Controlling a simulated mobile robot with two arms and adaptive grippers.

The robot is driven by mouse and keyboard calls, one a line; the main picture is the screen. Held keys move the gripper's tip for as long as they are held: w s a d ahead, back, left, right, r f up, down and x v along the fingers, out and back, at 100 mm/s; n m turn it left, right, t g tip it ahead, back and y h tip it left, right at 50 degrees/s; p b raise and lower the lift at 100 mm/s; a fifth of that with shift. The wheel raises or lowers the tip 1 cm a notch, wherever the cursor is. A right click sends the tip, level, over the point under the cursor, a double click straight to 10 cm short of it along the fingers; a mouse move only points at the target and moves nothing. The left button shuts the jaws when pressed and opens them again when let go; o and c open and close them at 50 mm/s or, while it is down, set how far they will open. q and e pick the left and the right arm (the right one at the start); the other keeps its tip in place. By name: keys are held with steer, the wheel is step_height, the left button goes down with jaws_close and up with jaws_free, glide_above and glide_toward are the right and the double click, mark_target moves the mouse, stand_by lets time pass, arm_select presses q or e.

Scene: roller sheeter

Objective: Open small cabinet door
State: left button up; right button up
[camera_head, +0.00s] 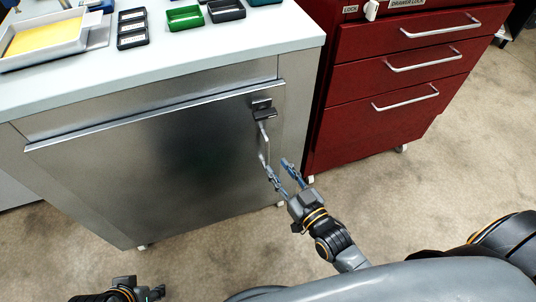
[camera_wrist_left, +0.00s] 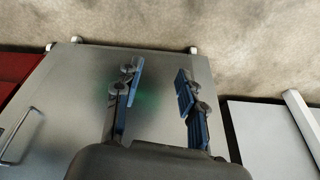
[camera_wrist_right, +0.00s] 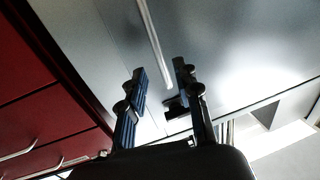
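The small cabinet's grey steel door (camera_head: 160,160) is shut beneath the worktop. Its thin metal handle (camera_head: 262,145) stands upright near the right edge, below a dark latch block (camera_head: 263,108). My right gripper (camera_head: 279,167) is open and empty just beside the handle's lower end. In the right wrist view the handle bar (camera_wrist_right: 151,38) runs between the open fingers (camera_wrist_right: 156,75) in the picture; I see no contact. My left gripper (camera_head: 152,292) is low at the bottom left, away from the handle. The left wrist view shows its fingers (camera_wrist_left: 156,75) open and empty, facing the door (camera_wrist_left: 75,100).
A red drawer cabinet (camera_head: 385,85) stands close on the right of the steel cabinet. The worktop (camera_head: 200,50) above carries a tray with yellow contents (camera_head: 45,38) and several small bins, including a green one (camera_head: 184,17). The floor (camera_head: 440,170) at right is clear.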

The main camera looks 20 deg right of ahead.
mark_target(268, 155)
steer(key=x, duration=0.3)
steer(key=shift+w+a+b, duration=0.1)
steer(key=shift+w+b, duration=0.2)
steer(key=shift+w, duration=0.05)
steer(key=shift+x, duration=1.05)
steer(key=shift+w+a, duration=0.15)
steer(key=shift+w, duration=0.3)
arm_select(q)
steer(key=w, duration=0.1)
steer(key=w+t, duration=0.1)
steer(key=shift+w+d+f, duration=0.15)
steer(key=shift+w+d, duration=0.25)
arm_select(e)
jaws_close()
steer(key=shift+s, duration=0.1)
